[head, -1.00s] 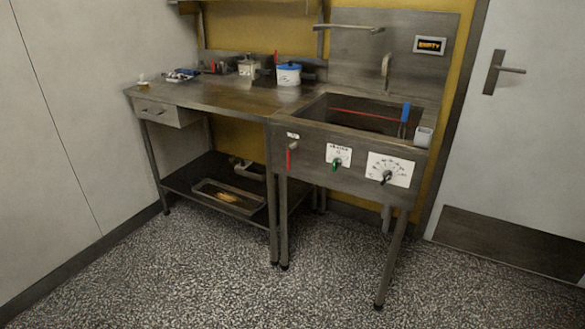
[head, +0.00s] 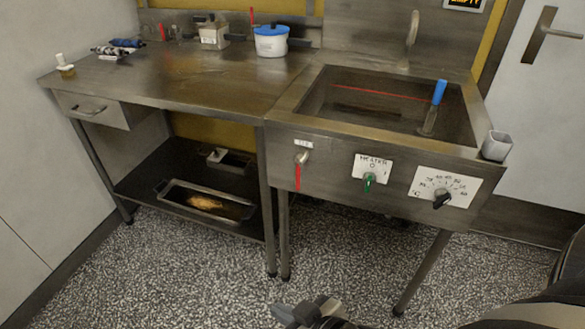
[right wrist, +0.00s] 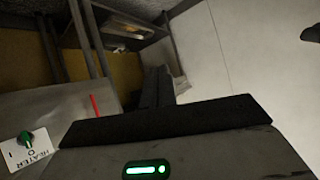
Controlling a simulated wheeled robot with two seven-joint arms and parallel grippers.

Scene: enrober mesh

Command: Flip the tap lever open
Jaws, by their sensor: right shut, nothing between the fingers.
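The tap lever (head: 298,178) is a thin red handle hanging straight down from a small metal tap (head: 302,158) on the front panel of the steel basin unit, under a small label. The lever also shows in the right wrist view (right wrist: 95,105), left of my fingers. My right gripper (head: 300,314) shows at the bottom edge of the head view, low and in front of the unit, apart from the lever. Its dark fingers (right wrist: 157,87) are shut and empty in the right wrist view. My left gripper is not in view.
Right of the lever are the green heater knob (head: 369,181) and a black dial knob (head: 442,199). A blue-handled tool (head: 438,95) stands in the basin (head: 340,110). A grey cup (head: 497,146) sits at the unit's right corner. The speckled floor in front is clear.

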